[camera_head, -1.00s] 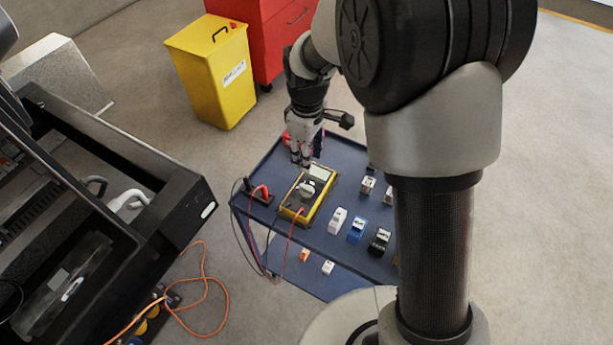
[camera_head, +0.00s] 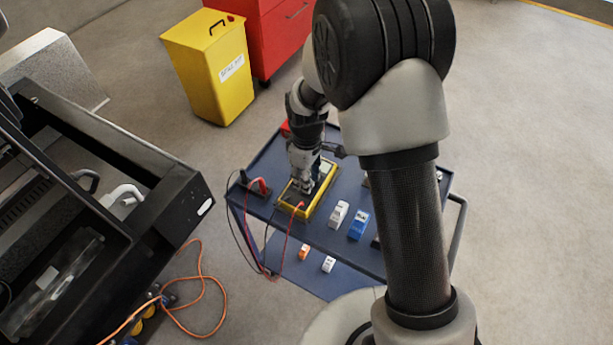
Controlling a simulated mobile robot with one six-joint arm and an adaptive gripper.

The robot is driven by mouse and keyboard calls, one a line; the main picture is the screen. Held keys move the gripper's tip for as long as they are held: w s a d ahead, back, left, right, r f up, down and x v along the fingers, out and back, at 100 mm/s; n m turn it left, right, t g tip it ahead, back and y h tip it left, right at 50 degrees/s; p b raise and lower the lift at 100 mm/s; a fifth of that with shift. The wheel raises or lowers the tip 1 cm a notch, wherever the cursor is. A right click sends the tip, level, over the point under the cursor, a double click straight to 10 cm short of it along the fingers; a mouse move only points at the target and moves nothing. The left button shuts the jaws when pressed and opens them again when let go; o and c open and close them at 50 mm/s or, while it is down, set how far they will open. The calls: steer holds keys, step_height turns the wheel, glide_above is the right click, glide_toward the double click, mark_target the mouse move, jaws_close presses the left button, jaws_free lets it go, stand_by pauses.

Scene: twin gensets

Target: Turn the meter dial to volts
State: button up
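The yellow and black multimeter (camera_head: 314,206) lies on the blue cart's top (camera_head: 268,209), with its red lead plugged in near the front end. My gripper (camera_head: 303,188) points down over the meter's middle, at the dial. The dial is hidden behind the fingers, so its setting does not show. Whether the fingers are open, or touch or grip the dial, is too small to tell.
A black holder (camera_head: 252,184) with red and black leads sits at the cart's left corner. White (camera_head: 339,214) and blue (camera_head: 358,225) blocks stand right of the meter. A yellow bin (camera_head: 208,75) and red cabinet (camera_head: 275,35) stand behind. A black genset frame (camera_head: 165,195) is at left.

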jaws_close()
steer(key=shift+m, duration=0.3)
stand_by(0.4)
steer(key=m+p, duration=0.1)
steer(key=m, duration=0.2)
steer(key=shift+r+m, duration=0.1)
steer(key=shift+m, duration=0.2)
steer(key=shift+m+p, duration=0.8)
steer(key=shift+m, duration=1.4)
jaws_free()
